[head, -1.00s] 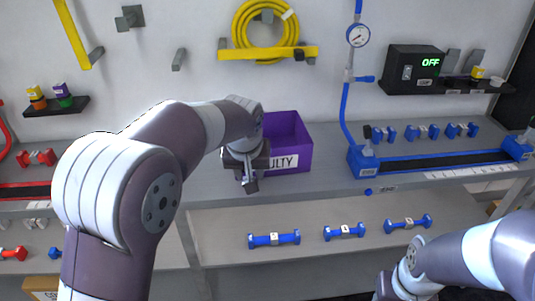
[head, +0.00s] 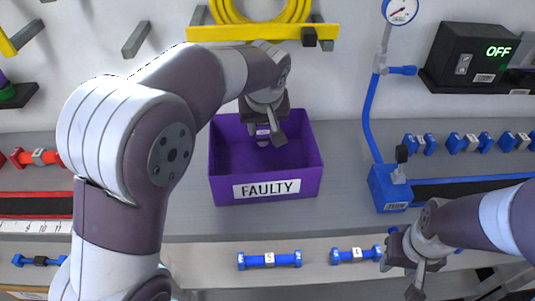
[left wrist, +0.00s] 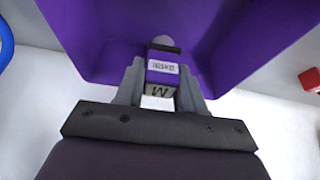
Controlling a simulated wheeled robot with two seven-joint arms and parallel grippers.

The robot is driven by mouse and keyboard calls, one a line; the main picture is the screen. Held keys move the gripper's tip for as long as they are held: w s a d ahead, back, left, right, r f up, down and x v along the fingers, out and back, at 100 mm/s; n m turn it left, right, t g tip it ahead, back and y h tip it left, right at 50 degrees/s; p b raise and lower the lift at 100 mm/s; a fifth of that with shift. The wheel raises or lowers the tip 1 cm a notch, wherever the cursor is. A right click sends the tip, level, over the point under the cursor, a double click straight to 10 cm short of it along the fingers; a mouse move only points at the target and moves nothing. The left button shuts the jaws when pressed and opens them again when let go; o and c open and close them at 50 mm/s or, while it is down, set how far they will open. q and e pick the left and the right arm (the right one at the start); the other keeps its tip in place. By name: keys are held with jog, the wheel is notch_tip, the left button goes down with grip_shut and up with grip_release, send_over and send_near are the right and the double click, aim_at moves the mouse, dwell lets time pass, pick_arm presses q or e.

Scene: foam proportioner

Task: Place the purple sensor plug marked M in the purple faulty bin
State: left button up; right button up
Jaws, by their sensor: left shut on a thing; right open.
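The purple faulty bin (head: 224,190) stands on the bench with its FAULTY label facing me. In the left wrist view the bin (left wrist: 85,30) fills the upper part. My left gripper (head: 265,132) reaches down over the bin's opening. It is shut on the purple sensor plug marked M (left wrist: 162,68), which shows between the fingers in the left wrist view with a grey rounded end pointing into the bin. In the head view the plug (head: 263,130) is small and partly hidden by the gripper. My right gripper (head: 415,280) is open and empty at the lower right.
Blue fittings (head: 470,142) line the bench at the right, near a blue pipe with a gauge (head: 401,10). A black box reading OFF (head: 475,55) sits on a wall shelf. More blue fittings (head: 269,260) lie on the lower shelf. A yellow hose (head: 262,10) hangs above the bin.

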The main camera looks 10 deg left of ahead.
aim_at(264, 129)
pick_arm(q)
jog(key=f, duration=0.8)
jog(key=shift+s+f+b, duration=0.1)
jog(key=shift+s+b, duration=0.1)
jog(key=shift+b, duration=0.2)
jog(key=shift+s, duration=0.1)
jog(key=o, duration=1.1)
jog(key=shift+r, duration=0.35)
jog(key=p+v, duration=0.1)
jog(key=v, duration=1)
jog(key=shift+s+r, duration=0.2)
jog(key=shift+s, duration=0.05)
